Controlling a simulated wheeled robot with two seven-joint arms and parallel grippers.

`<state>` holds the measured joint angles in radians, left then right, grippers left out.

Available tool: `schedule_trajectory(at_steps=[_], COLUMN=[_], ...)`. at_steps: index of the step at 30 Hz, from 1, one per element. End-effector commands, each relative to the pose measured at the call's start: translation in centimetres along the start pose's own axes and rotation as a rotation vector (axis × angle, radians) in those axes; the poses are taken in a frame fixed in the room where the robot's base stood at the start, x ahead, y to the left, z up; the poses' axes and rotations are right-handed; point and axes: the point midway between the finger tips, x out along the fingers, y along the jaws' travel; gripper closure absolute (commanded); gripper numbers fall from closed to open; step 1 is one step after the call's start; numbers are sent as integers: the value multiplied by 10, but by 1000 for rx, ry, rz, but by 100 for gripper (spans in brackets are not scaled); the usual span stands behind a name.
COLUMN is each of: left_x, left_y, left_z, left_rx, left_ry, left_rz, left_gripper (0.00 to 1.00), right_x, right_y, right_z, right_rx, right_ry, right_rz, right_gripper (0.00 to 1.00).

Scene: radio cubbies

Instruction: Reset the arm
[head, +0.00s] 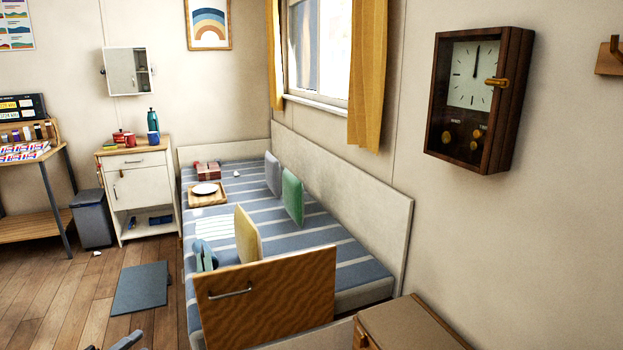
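Neither gripper shows clearly in the head view. A small grey piece at the bottom edge, left of centre, may be part of my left arm, but too little shows to tell. My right arm is out of view. No gripper is seen touching or holding anything.
A bed (345,271) with a wooden end panel (266,303) fills the middle. A wooden cabinet (415,325) stands at the bottom right, below a wall clock (474,100). A grey mat (141,287) lies on the left floor. A white cabinet (141,190) and bin (91,219) stand behind.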

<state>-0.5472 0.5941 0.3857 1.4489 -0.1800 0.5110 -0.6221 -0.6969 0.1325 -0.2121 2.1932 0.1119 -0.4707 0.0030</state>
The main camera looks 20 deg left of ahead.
Motion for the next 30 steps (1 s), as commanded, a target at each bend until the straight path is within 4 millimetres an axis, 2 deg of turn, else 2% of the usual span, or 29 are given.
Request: schedule_trajectory(at_steps=[1, 5, 11, 14, 17, 18, 21, 22, 25, 27, 30], left_x=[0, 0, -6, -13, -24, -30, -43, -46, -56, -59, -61], left_y=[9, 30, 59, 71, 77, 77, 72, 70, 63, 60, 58], left_z=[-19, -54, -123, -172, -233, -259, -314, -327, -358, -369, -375], left_rx=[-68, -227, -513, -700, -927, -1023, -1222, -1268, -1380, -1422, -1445], left_ry=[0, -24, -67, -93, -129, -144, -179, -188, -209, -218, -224], left_rz=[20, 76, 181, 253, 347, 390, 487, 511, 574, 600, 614], left_gripper=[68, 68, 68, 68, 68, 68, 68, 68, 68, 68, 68], right_x=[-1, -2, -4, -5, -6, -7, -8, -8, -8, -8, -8], right_y=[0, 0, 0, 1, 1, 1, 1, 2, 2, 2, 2], right_z=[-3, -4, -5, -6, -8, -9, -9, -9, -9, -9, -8], right_rx=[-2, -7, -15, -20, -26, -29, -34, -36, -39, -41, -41], right_ry=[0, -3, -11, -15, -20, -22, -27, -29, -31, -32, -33], right_rz=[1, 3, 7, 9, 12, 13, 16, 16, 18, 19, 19], right_gripper=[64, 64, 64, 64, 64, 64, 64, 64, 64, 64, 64])
